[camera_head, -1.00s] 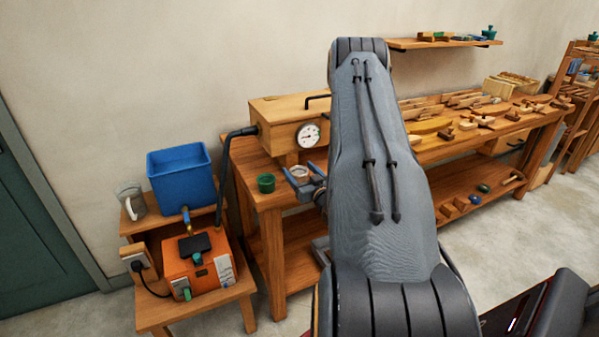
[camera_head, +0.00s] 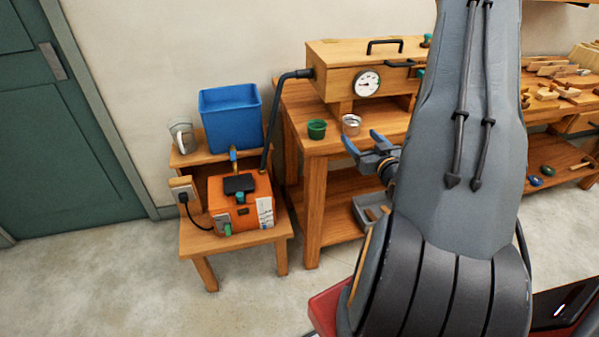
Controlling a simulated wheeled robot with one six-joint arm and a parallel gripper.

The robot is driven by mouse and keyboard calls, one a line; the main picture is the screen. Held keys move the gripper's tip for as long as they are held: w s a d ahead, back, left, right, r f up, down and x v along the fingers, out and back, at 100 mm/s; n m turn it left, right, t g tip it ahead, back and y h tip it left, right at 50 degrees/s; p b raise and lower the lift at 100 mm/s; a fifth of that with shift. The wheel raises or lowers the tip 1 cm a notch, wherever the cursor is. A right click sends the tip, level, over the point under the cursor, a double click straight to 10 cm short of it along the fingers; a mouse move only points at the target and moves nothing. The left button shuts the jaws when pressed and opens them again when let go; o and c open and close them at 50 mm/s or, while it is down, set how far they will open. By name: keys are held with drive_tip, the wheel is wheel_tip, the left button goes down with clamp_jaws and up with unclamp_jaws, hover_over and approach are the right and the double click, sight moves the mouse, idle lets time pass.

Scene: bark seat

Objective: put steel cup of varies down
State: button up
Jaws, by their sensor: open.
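The steel cup (camera_head: 351,125) stands upright on the near left end of the wooden workbench (camera_head: 322,146). It is small and silvery, with something reddish-brown inside. My gripper (camera_head: 363,141) has blue fingertips spread apart, with nothing seen between them. It is just below and right of the cup in the picture, near the bench edge. The fingers look clear of the cup, though the exact gap is hard to tell. My arm hides part of the bench.
A green cup (camera_head: 317,130) stands just left of the steel cup. A wooden box with a gauge (camera_head: 367,83) sits behind. Floor is free in front.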

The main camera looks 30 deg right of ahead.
drive_tip(key=w+a+r+n+g+y, duration=0.15)
drive_tip(key=a+g, duration=0.25)
drive_tip(key=a, duration=0.4)
drive_tip(key=w+a+r+g+y, duration=0.15)
drive_tip(key=a+g, duration=0.25)
drive_tip(key=a, duration=0.4)
drive_tip(key=s+a+r+g, duration=0.2)
drive_tip(key=s+a+g, duration=0.1)
drive_tip(key=s+a, duration=0.5)
drive_tip(key=s+a+r+g, duration=0.2)
drive_tip(key=s+a+g, duration=0.2)
drive_tip(key=s+a, duration=0.5)
drive_tip(key=shift+a+r+n+y, duration=0.25)
drive_tip(key=shift+a+n+y, duration=0.1)
drive_tip(key=shift+a, duration=0.1)
